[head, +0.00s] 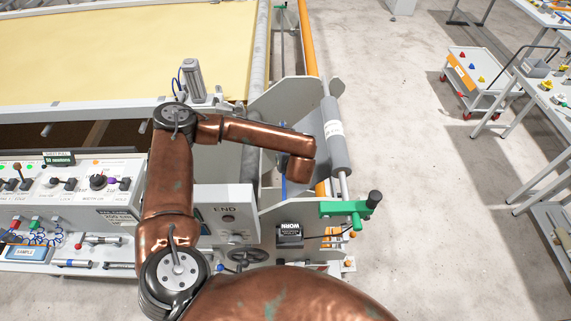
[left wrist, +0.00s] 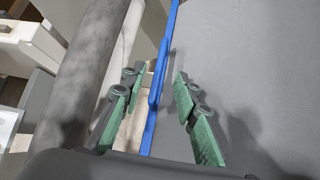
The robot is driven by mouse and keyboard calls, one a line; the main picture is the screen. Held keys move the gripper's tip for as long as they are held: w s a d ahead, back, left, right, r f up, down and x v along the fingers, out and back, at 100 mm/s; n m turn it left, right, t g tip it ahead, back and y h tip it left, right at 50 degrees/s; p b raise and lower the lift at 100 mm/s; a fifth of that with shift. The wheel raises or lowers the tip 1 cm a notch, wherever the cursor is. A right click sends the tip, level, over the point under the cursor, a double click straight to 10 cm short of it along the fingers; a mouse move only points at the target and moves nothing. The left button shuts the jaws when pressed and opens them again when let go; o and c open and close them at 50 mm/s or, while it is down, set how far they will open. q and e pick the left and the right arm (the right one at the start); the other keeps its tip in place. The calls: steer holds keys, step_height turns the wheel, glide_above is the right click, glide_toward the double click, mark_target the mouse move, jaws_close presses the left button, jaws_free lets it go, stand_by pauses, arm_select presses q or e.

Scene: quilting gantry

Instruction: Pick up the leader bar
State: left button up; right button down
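A thin blue bar (left wrist: 153,95), which looks like the leader bar, runs lengthwise through the left wrist view beside a grey panel. A short piece of blue (head: 283,186) shows in the head view beside my arm's end. My left gripper (left wrist: 158,78) is open, its two green-padded fingers on either side of the blue bar. A gap shows between the bar and each finger. In the head view my left gripper is hidden by my copper arm. My right gripper is not in view.
A grey roller (head: 336,137) and an orange rail (head: 308,40) lie right of my arm. A control panel (head: 70,190) is at left, and yellow fabric (head: 120,50) lies behind. A thick grey tube (left wrist: 85,75) runs left of the fingers.

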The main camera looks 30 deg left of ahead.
arm_select(q)
steer(key=p+x, duration=0.2)
steer(key=x, duration=0.3)
steer(key=shift+s+a+f, duration=0.1)
steer(key=shift+f, duration=0.05)
steer(key=shift+a+f, duration=0.1)
steer(key=shift+f, duration=0.2)
steer(key=shift+c, duration=0.3)
jaws_close()
steer(key=shift+r, duration=0.1)
